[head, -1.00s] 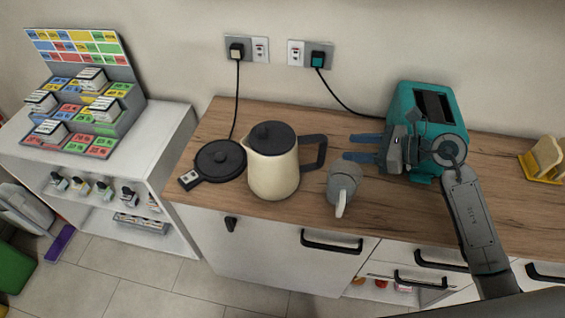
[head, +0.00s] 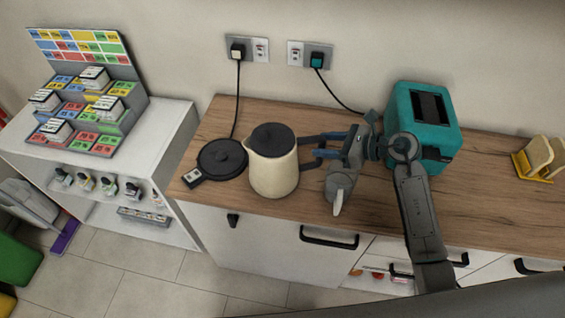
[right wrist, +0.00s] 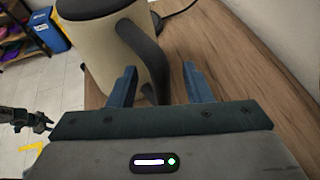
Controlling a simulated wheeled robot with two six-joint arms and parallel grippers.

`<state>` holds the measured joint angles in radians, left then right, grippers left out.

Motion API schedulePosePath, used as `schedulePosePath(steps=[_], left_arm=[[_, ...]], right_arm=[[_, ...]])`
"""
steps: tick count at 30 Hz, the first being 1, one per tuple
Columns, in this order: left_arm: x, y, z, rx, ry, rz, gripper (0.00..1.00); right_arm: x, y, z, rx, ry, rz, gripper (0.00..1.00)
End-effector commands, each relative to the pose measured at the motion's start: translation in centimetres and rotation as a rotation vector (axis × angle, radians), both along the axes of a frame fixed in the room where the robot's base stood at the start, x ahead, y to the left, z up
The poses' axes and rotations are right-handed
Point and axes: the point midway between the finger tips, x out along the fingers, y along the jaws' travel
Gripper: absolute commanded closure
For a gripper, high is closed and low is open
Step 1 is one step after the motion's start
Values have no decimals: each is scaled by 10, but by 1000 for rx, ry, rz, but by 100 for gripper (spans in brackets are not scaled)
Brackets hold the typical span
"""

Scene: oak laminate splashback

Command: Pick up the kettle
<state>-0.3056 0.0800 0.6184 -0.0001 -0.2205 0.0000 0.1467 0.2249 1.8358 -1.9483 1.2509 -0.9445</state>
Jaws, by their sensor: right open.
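The cream kettle (head: 272,172) with a dark lid stands upright on the wooden counter, beside its round black base (head: 220,158). Its dark handle points right, toward my right gripper (head: 312,149). My right gripper is open, its two blue fingers reaching toward the handle and partly covering it in the head view. In the right wrist view the handle (right wrist: 146,62) stands ahead, between the directions of the two fingertips (right wrist: 160,85); I cannot tell if either finger touches it. The kettle body (right wrist: 108,50) shows beyond.
A teal toaster (head: 437,125) is behind my right arm. Plug cords hang at the wall. A toast rack (head: 541,158) is far right.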

Motion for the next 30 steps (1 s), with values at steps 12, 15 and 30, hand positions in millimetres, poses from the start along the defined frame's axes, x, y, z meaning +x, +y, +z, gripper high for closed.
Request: schedulePosePath(steps=[12, 15, 30], left_arm=[[8, 0, 0, 0, -9, 0, 64], [8, 0, 0, 0, -9, 0, 64], [7, 0, 0, 0, -9, 0, 64]], right_arm=[[0, 0, 0, 0, 0, 0, 100], [0, 0, 0, 1, 0, 0, 100], [0, 0, 0, 1, 0, 0, 100]])
